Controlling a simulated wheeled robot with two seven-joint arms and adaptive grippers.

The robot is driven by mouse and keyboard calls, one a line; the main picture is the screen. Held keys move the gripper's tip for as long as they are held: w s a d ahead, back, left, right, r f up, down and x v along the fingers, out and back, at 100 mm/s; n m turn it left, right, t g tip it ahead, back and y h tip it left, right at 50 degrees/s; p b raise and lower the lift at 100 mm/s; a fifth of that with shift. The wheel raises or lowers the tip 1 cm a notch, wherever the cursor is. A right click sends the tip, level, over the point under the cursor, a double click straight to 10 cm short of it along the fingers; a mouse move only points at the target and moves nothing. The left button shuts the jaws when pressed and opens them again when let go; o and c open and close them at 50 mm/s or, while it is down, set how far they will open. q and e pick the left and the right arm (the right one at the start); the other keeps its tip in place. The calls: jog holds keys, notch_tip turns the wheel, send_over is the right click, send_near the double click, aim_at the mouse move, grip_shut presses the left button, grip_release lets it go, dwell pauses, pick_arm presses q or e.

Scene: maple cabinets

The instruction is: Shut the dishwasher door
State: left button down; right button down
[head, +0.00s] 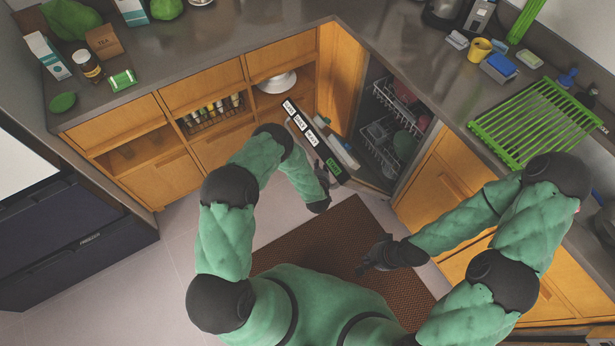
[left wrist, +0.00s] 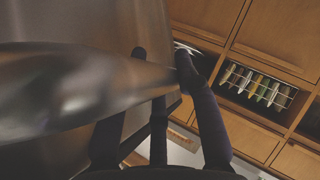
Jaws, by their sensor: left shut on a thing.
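The dishwasher (head: 387,130) stands in the inner corner of the counters, its interior and racks showing. Its door (head: 322,142) is partly open, tilted out, with labels along its top edge. My left gripper (head: 323,186) is at the door's outer side. In the left wrist view its dark fingers (left wrist: 162,65) close around a shiny metal part of the door (left wrist: 60,90), which fills the left of that view; the exact grip point is partly hidden. My right gripper (head: 372,260) is empty, fingers apart, above the mat, away from the door.
Wooden cabinets (head: 195,82) line the left; a bottle rack (left wrist: 258,86) sits in an open shelf there. A brown mat (head: 330,240) lies on the floor before the dishwasher. The right counter holds a green drying rack (head: 535,122) and a yellow mug (head: 480,48).

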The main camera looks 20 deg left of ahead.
aim_at(339, 168)
pick_arm(q)
jog(key=w+d+r, duration=0.2)
jog(key=w+r, duration=0.1)
jog(key=w+d+r, duration=0.3)
jog(key=shift+w+d+p, duration=0.25)
jog(key=shift+d+p, duration=0.05)
jog(key=shift+p, duration=0.1)
jog(key=c, duration=0.9)
grip_release()
jog(key=v, duration=1.2)
